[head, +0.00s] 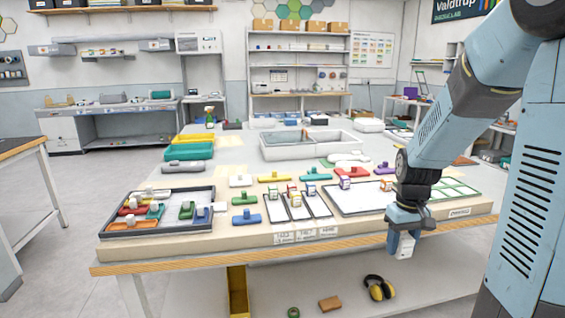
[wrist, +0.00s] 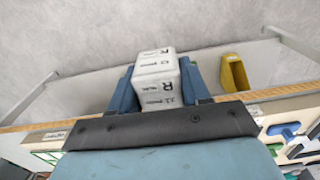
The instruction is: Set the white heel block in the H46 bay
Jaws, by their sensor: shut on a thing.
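My gripper (head: 404,236) hangs just in front of the table's front edge, at the right. It is shut on a white block (head: 405,247). In the wrist view the white block (wrist: 157,82) sits between the two blue fingers, with dark print and a letter R on its faces. Three narrow white bays (head: 297,207) lie side by side near the table's front middle, with small cubes at their far ends. Labels (head: 305,233) stand on the edge before them; their print is too small to read surely. A white handled piece (head: 240,181) lies farther back left.
A dark-rimmed tray (head: 112,226) with coloured pieces is at the left. A wide white panel (head: 358,200) lies between the bays and my arm. Coloured handled pieces, such as a blue one (head: 247,217), stand around the bays.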

